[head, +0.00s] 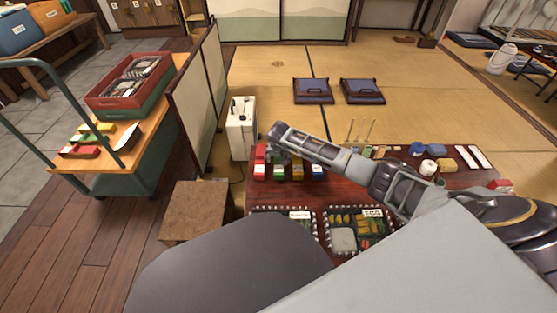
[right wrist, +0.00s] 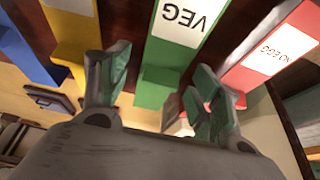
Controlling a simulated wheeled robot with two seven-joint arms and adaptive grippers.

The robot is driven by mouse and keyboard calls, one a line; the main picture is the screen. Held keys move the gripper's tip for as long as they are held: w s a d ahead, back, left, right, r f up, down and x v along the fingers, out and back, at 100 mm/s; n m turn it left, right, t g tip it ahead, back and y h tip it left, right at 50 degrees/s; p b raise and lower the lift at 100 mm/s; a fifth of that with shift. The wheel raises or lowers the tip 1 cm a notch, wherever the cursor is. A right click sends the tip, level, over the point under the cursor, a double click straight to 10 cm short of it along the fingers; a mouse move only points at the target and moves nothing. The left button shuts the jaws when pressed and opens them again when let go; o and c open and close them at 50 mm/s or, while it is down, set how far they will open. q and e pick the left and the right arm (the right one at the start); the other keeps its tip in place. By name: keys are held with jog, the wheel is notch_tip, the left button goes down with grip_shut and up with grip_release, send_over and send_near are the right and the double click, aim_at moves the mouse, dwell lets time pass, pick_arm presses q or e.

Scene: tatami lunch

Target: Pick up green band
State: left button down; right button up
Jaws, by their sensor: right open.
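In the head view the green band (head: 279,172) stands at the left end of the low dark table, between a red and a yellow band. My right gripper (right wrist: 158,85) is open, with one finger on each side of the green band; I cannot tell whether either finger touches it. In the head view my right gripper (head: 274,140) is just above the bands. My left gripper is not in view.
A red band (right wrist: 268,55) labelled NO EGG, a yellow band (right wrist: 72,30) and a blue band (right wrist: 25,55) flank the green one. Lunch trays, one with an EGG card (head: 373,213), lie in front. A wooden box (head: 197,208) and a cart (head: 150,150) stand left.

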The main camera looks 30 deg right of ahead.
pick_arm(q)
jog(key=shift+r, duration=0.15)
pick_arm(e)
jog(key=shift+c, duration=0.5)
jog(key=c, duration=0.7)
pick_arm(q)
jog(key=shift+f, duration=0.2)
pick_arm(e)
jog(key=shift+r, duration=0.1)
